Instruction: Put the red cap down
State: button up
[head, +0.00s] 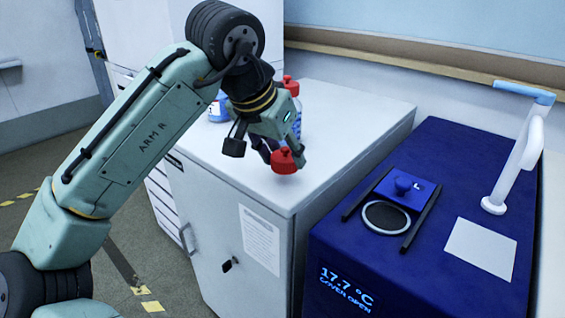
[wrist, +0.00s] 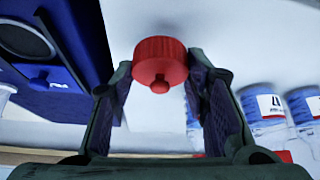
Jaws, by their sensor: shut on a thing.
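The red cap (wrist: 160,62) is held between the two fingertips of my gripper (wrist: 168,72) in the wrist view. In the head view, the red cap (head: 287,161) is at the end of my gripper (head: 281,152), over the front part of the white cabinet top (head: 340,125). The gripper is shut on the cap's sides. I cannot tell whether the cap touches the cabinet top or hangs just above it.
Bottles with blue contents (wrist: 262,108) stand on the cabinet top; one red-capped bottle (head: 292,88) is behind my gripper. To the right is a dark blue instrument (head: 450,170) with a round opening (head: 387,217), a sliding blue cover (head: 407,188) and a white arm (head: 520,160). The cabinet top's right side is clear.

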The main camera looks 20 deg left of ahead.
jog(key=shift+f, duration=1.3)
jog(key=shift+f, duration=0.15)
jog(key=o, duration=0.9)
jog(key=shift+r, duration=0.3)
jog(key=v, duration=1.1)
jog(key=shift+s+r, duration=0.3)
